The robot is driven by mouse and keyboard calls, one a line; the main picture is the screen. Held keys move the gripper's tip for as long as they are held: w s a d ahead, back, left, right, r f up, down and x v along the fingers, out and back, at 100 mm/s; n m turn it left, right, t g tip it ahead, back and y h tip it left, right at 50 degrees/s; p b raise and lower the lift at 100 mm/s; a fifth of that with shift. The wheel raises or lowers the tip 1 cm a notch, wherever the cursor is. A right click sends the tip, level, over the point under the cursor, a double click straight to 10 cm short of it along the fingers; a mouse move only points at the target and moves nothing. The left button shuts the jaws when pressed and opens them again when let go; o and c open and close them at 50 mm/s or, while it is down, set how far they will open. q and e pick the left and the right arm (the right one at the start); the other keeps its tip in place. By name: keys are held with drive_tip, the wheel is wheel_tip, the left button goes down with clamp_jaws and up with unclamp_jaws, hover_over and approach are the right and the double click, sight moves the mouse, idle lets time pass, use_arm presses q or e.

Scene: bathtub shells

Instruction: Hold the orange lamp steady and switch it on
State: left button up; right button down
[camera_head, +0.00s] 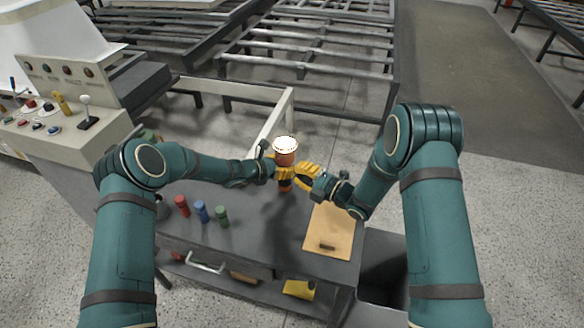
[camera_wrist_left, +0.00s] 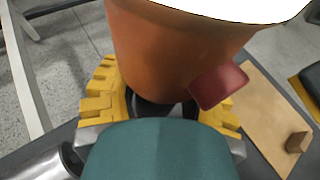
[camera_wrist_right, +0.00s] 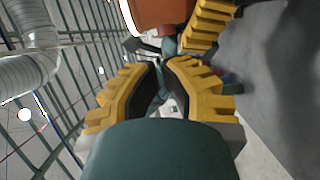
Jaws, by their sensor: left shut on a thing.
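The orange lamp (camera_head: 285,158) stands upright at the far edge of the grey table, with a bright, evenly white top. My left gripper (camera_head: 277,172) is shut on the lamp's lower body; its yellow fingers also show on both sides of the lamp (camera_wrist_left: 165,50) in the left wrist view. A red switch tab (camera_wrist_left: 218,85) sticks out of the lamp's side, clear of the left fingers. My right gripper (camera_head: 308,172) is just right of the lamp. In the right wrist view its fingertips (camera_wrist_right: 163,64) come together with nothing between them, close to the orange body (camera_wrist_right: 160,14).
Red (camera_head: 182,206), blue (camera_head: 201,211) and green (camera_head: 221,216) cylinders stand on the table's left. A tan board (camera_head: 330,232) lies at the right. A control console (camera_head: 60,115) stands at left; metal frames (camera_head: 310,50) stand behind. The table's middle is clear.

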use_arm(q)
drive_tip(key=shift+a+f, duration=0.1)
idle(0.3)
drive_tip(key=o, duration=1.3)
drive_tip(key=shift+o, duration=0.2)
